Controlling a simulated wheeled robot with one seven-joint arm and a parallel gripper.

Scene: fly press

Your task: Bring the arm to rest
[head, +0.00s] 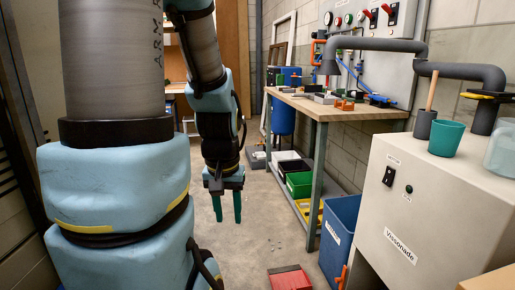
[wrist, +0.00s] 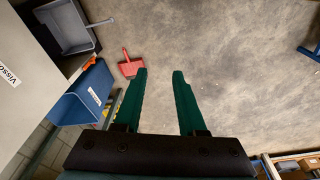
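My arm hangs down in the left half of the head view, and my gripper (head: 227,207) points at the floor. Its two green fingers are spread apart with nothing between them. In the wrist view my gripper (wrist: 160,85) also shows open and empty, over bare concrete floor (wrist: 230,50). The gripper is apart from the bench and the cabinet.
A workbench (head: 345,114) with tools stands at the back right, with bins under it. A light cabinet (head: 425,205) and a blue bin (head: 341,240) are at the right. A red dustpan-like object (head: 289,278) lies on the floor.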

